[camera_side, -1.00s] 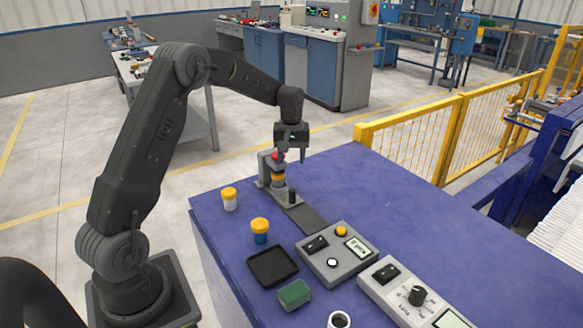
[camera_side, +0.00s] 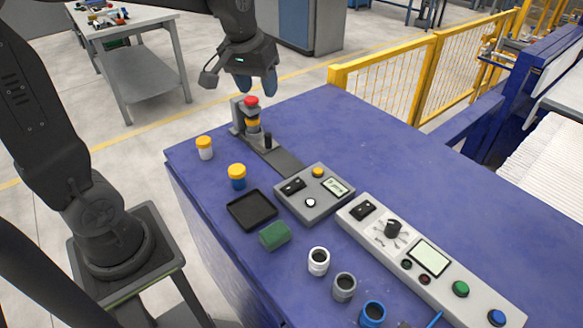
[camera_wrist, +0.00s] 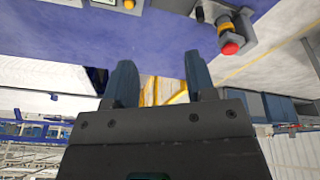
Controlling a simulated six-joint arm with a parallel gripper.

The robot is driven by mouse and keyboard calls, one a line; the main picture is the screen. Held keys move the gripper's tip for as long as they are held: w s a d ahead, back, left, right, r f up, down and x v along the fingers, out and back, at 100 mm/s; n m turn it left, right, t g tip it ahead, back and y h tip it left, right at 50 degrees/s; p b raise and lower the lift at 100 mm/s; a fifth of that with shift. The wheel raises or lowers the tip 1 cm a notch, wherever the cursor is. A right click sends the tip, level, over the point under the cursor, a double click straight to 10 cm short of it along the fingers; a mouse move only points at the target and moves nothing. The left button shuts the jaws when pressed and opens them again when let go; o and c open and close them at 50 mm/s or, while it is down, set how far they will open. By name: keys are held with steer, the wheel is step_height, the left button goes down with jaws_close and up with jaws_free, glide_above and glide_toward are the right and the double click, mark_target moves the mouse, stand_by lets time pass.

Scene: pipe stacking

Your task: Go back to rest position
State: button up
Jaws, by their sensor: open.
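My gripper (camera_side: 257,84) is open and empty, raised above the far end of the blue table (camera_side: 350,140). Its two blue-grey fingers also show apart in the wrist view (camera_wrist: 157,80), with nothing between them. Below it in the side view, apart from the fingers, stands a grey fixture (camera_side: 240,118) holding a stack with a red top (camera_side: 251,101) and a yellow-orange part (camera_side: 252,122). The red top also shows at the upper right of the wrist view (camera_wrist: 230,47).
Two yellow-capped jars, one white (camera_side: 205,150) and one blue (camera_side: 237,178), stand near the left table edge. A black tray (camera_side: 251,210), green block (camera_side: 274,236), control boxes (camera_side: 314,193) and several pipe pieces (camera_side: 319,262) lie nearer. A yellow fence (camera_side: 430,85) borders the right.

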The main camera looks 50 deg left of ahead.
steer(key=s+d+m+t, duration=0.2)
steer(key=s+d+m, duration=0.3)
steer(key=s, duration=1)
steer(key=d, duration=0.3)
steer(key=shift+s+t+h, duration=0.2)
steer(key=shift+t+h, duration=0.1)
